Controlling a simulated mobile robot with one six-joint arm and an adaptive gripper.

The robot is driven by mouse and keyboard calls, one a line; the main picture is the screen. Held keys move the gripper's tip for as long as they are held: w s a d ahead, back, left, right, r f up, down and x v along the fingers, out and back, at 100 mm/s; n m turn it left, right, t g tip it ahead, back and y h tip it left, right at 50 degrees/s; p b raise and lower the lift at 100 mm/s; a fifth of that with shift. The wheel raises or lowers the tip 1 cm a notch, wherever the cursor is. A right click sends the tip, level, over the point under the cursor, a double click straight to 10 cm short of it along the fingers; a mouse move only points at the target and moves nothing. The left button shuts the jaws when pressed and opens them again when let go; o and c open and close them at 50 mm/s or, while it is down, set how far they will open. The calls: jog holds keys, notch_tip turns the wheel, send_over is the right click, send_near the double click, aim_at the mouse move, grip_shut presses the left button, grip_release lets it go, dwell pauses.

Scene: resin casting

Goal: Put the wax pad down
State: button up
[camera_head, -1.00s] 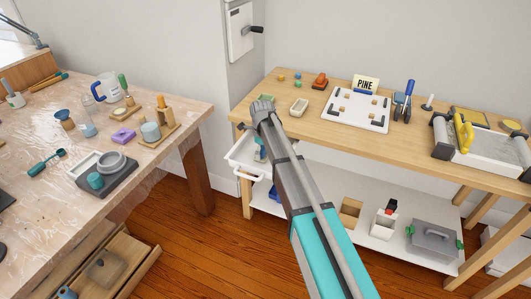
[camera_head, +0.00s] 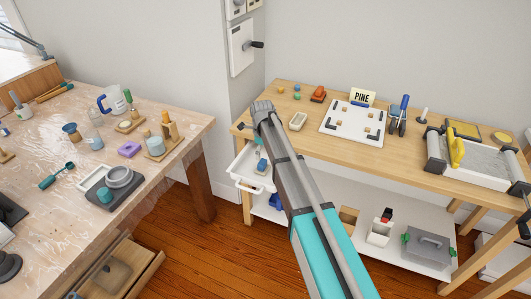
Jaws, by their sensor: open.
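My gripper (camera_head: 262,107) is at the far end of my grey and teal arm, in front of the left end of the right-hand wooden bench (camera_head: 300,145). It points away from the camera, so its fingertips are largely hidden; it is open. I see nothing held in it. I cannot tell for sure which thing is the wax pad. A small cream block or dish (camera_head: 298,121) lies on the bench just right of my gripper, apart from it.
A white board with small blocks (camera_head: 341,132), a PINE sign (camera_head: 362,97) and a grey tray-like tool (camera_head: 480,168) stand along the bench. The left table (camera_head: 40,218) is crowded; wooden floor lies between.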

aim_at(265, 162)
jog(key=shift+r+p, duration=2.2)
jog(key=shift+r, duration=0.35)
jog(key=s+d+n, duration=2.2)
jog(key=s+d, duration=0.2)
jog(key=s, duration=0.1)
jog(key=shift+s, duration=0.3)
jog(key=shift+c, duration=0.2)
